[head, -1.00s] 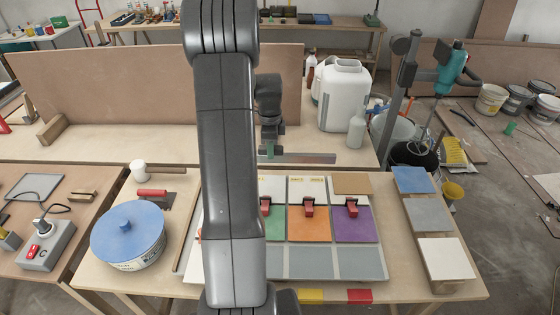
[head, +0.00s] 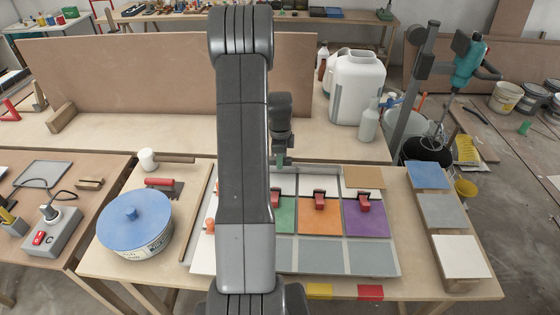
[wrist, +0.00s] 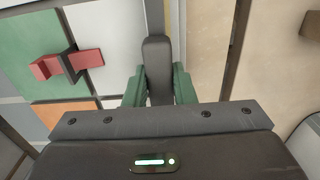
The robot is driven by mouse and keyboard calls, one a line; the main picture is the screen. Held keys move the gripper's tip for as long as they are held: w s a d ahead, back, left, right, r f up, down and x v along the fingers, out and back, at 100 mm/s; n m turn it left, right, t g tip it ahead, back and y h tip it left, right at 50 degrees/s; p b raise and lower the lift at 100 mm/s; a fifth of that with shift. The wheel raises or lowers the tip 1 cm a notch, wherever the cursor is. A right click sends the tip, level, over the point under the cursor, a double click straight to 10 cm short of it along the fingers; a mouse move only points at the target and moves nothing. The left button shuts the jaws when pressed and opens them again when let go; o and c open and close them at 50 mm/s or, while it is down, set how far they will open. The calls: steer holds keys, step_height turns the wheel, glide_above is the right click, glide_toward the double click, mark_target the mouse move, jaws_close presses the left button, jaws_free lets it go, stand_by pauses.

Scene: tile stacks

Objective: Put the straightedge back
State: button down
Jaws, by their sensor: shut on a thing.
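In the wrist view, the green fingers of my gripper (wrist: 158,88) are closed around the dark grip of the straightedge (wrist: 157,68). A narrow grey part of it runs on to the top edge of that view. In the head view, my gripper (head: 281,160) is above the back edge of the tile board (head: 394,235), and my arm hides the area to its left. I cannot pick out the straightedge there. Whether it touches the surface below cannot be told.
Red clamps (head: 320,200) stand on the green, orange and purple tiles near my gripper. A blue-lidded bucket (head: 133,220), a white-headed mallet (head: 148,159) and a trowel (head: 165,184) are at the left. Sample tiles (head: 440,211) lie at the right. A white canister (head: 357,88) stands behind.

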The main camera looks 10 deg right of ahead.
steer(key=shift+r, duration=0.1)
steer(key=c, duration=1.2)
jaws_free()
step_height(320, 180, up, 12)
steer(key=p, duration=0.3)
